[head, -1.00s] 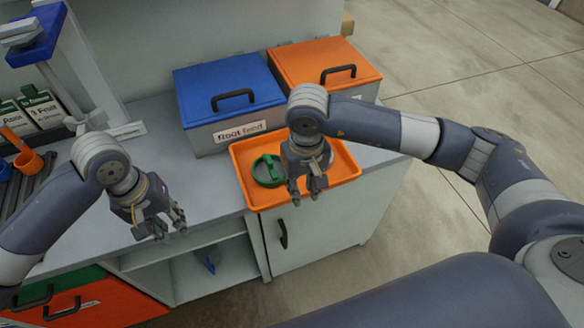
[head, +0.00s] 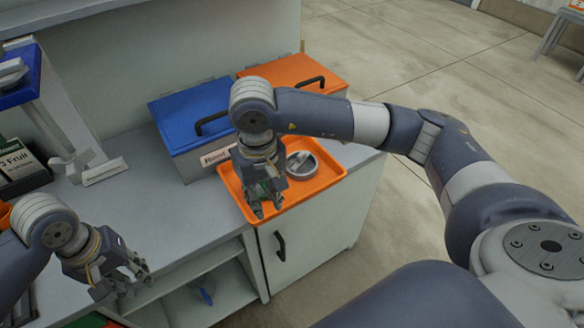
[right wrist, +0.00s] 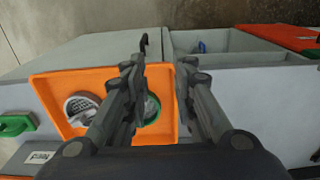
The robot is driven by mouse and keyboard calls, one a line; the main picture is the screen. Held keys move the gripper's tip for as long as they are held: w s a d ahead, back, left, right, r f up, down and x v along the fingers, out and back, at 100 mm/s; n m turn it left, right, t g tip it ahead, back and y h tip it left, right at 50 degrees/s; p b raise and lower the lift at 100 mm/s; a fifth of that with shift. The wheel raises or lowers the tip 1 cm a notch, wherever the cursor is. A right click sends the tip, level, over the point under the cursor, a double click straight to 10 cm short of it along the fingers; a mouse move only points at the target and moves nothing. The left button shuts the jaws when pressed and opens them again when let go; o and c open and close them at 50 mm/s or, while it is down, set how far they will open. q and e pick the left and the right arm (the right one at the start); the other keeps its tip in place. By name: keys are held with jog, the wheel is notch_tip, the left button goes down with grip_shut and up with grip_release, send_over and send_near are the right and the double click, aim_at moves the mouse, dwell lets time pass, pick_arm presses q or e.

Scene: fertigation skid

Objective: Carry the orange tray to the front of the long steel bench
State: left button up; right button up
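The orange tray (head: 326,177) lies flat on the right end of the grey counter; it also shows in the right wrist view (right wrist: 58,86). In it are a grey round piece (head: 301,163) and a round green-rimmed piece (right wrist: 152,108), mostly hidden behind my right gripper in the head view. My right gripper (head: 267,207) points down above the tray's left part, open, with nothing between its fingertips. My left gripper (head: 122,280) is open and empty, left of the tray by the counter's front edge. I cannot identify the long steel bench for certain.
A blue-lidded box (head: 205,118) and an orange-lidded box (head: 285,73) stand behind the tray. A green piece (right wrist: 15,125) lies beside the tray. A grey table (head: 560,35) stands far off at upper right. The floor (head: 440,45) between is clear.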

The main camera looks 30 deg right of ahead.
notch_tip(320, 180, up, 6)
jog(key=shift+f, duration=0.25)
dwell(0.4)
